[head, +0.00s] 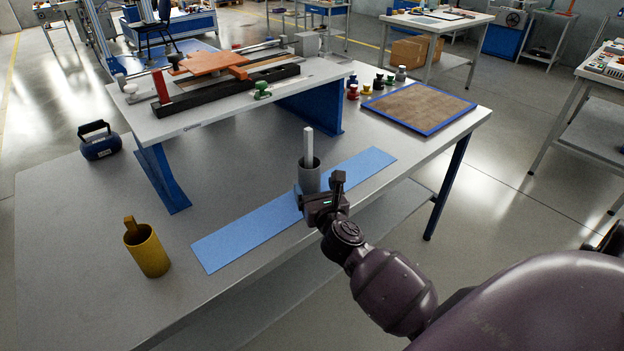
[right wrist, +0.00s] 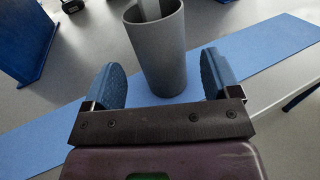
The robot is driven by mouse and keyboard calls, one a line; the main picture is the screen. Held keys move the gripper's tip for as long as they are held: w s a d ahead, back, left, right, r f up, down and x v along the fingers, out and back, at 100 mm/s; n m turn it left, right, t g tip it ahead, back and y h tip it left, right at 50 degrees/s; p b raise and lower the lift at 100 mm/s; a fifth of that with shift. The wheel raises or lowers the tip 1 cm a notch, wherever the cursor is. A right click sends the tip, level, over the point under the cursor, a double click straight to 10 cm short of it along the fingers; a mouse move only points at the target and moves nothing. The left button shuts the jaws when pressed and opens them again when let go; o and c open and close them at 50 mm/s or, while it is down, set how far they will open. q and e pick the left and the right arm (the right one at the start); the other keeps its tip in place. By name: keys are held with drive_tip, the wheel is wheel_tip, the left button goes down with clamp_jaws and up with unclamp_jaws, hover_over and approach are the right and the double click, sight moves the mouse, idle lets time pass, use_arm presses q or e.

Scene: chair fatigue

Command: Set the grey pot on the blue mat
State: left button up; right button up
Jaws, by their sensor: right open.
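The grey pot (head: 309,176) is a tall cup with a pale upright stick in it. It appears to stand upright on the long blue mat (head: 240,240), with its base over the mat in both views. The right wrist view shows the pot (right wrist: 158,55) and the mat (right wrist: 45,140) as well. My right gripper (head: 320,193) is open, low at the near side of the pot. Its blue-padded fingers (right wrist: 163,80) are to either side of the pot's lower part, with gaps visible. My left gripper is not in view.
A yellow mug (head: 148,252) stands left of the mat. A blue-legged raised bench (head: 200,125) stands behind, with a dark blue kettlebell-like object (head: 99,141) to its left. A blue-framed brown board (head: 418,108) lies at the right. The grey tabletop between is clear.

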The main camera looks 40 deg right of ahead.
drive_tip(key=s+a+f+n+t+y, duration=0.1)
drive_tip(key=s+a+n+y, duration=0.15)
drive_tip(key=s+n, duration=0.45)
drive_tip(key=s+a+f+n+t+y, duration=0.15)
drive_tip(key=s+a+n, duration=0.3)
drive_tip(key=n, duration=0.45)
drive_tip(key=s+a+f+n+g+y, duration=0.1)
drive_tip(key=s+a+f+n+g, duration=0.1)
drive_tip(key=s+f+n+g, duration=0.6)
drive_tip(key=s+f+n, duration=0.6)
drive_tip(key=f+n, duration=0.1)
drive_tip(key=n, duration=0.9)
drive_tip(key=shift+n+g, duration=0.3)
drive_tip(key=shift+g, duration=0.05)
